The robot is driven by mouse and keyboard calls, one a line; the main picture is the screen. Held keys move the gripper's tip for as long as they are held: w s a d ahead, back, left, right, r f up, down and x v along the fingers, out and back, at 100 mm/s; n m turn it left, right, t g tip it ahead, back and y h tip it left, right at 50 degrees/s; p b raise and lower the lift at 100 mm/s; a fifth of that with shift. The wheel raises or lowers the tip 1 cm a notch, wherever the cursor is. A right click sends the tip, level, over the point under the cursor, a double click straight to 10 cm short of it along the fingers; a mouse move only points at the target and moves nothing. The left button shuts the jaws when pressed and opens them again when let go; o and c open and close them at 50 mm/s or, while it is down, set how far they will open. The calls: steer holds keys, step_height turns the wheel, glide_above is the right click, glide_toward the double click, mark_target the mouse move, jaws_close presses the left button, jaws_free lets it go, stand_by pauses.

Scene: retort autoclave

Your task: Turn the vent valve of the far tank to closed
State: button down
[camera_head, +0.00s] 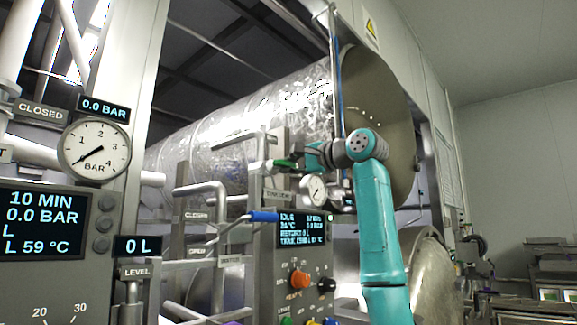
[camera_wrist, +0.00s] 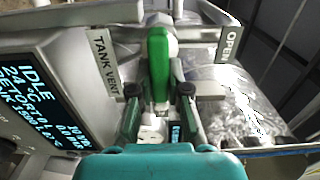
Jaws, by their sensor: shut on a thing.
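The green handle (camera_wrist: 160,60) of the vent valve stands between my fingertips in the wrist view. A plate reading TANK VENT (camera_wrist: 105,65) is on its left and a plate reading OPEN (camera_wrist: 232,46) on its right. My gripper (camera_wrist: 158,92) is shut on the handle, with one dark fingertip on each side. In the head view the green handle (camera_head: 284,163) shows just left of my gripper (camera_head: 308,157), which partly hides it. The large shiny tank (camera_head: 240,115) lies behind. The handle's lower part is hidden between my fingers.
A control panel (camera_head: 302,228) with a screen and knobs stands below the valve. A round gauge (camera_head: 313,189) is just under my gripper. A blue lever (camera_head: 263,216) sticks out lower left. Pipes and a larger gauge (camera_head: 94,149) fill the left. The right side is more open.

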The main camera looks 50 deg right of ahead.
steer(key=shift+f, duration=0.1)
stand_by(0.3)
steer(key=c, duration=1.1)
jaws_free()
steer(key=s, duration=1.2)
steer(key=shift+d, duration=0.2)
